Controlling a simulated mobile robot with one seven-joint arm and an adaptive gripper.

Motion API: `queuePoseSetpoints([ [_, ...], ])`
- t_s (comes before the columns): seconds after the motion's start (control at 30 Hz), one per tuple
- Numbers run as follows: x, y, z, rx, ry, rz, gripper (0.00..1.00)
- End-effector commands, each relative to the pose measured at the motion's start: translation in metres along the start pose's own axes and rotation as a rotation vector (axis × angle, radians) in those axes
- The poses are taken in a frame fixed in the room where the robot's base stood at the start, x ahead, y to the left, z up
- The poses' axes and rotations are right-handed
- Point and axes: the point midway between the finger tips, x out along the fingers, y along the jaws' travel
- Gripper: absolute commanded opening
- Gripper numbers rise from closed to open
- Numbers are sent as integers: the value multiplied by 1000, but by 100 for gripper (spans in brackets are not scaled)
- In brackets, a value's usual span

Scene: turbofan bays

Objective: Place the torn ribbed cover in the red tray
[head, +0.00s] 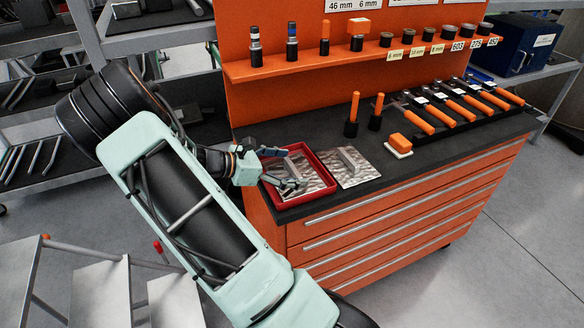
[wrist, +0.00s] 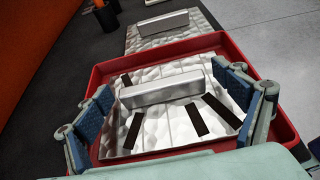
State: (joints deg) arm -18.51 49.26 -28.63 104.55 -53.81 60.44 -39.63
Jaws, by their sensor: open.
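A silver dimpled cover (wrist: 165,117) with a raised bar and several dark slots, which may be tears, lies in the red tray (wrist: 152,62). In the head view the cover (head: 316,178) sits inside the tray (head: 303,202) at the bench's left end. My gripper (wrist: 163,82) is open, with one blue-padded finger on each side of the cover and bar. The fingers are apart from the bar and hold nothing. In the head view my gripper (head: 290,170) is low over the tray. Whether the cover lies fully flat is hard to tell.
A similar silver plate (head: 357,178) with a bar lies on the dark bench top just right of the tray. An orange back panel (head: 285,95) rises behind.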

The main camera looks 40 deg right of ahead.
Motion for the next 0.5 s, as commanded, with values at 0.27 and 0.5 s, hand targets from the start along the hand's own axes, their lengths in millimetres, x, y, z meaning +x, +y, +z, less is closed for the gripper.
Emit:
queuePoseSetpoints([
  [0.27, -47, 2, -1, 2, 3, 5, 89],
  [0.5, -96, 1, -1, 1, 2, 4, 89],
])
